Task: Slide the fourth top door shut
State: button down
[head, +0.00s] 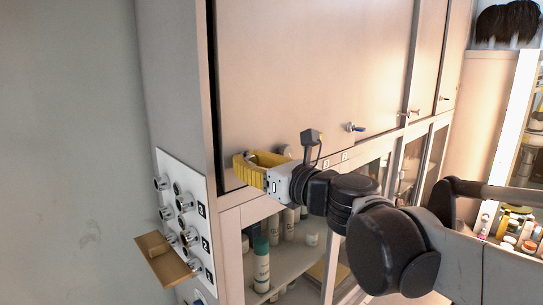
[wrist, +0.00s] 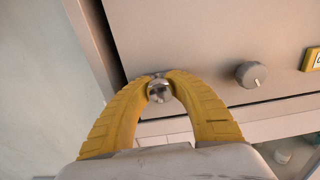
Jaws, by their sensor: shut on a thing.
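A large beige top door (head: 310,70) fills the upper middle of the head view, and its lower part shows in the wrist view (wrist: 210,35). A narrow dark gap runs down its left edge, beside the cabinet's side frame. I cannot read a door number on it. My gripper (head: 240,170) is at the door's lower left corner. In the wrist view its yellow fingers (wrist: 160,82) are closed around a small shiny metal knob (wrist: 159,91) near the door's bottom edge. In the head view the fingers hide that knob.
A grey dial (wrist: 252,74) is right of the held knob. A keyed lock (head: 355,127) sits farther right. Glass-fronted lower shelves hold bottles (head: 262,265). A white panel with several knobs (head: 182,205) and a brown flap (head: 165,258) is on the cabinet's left side.

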jog(key=shift+s+a+f, duration=0.2)
jog(key=shift+s+a, duration=0.5)
jog(key=shift+s, duration=0.1)
jog(key=c, duration=1.6)
grip_release()
jog(key=shift+d, duration=0.1)
jog(key=shift+o, duration=0.8)
jog(key=shift+s+d+r, duration=0.3)
jog(key=shift+d, duration=0.2)
jog(key=v, duration=1.1)
jog(key=shift+s+d, duration=0.25)
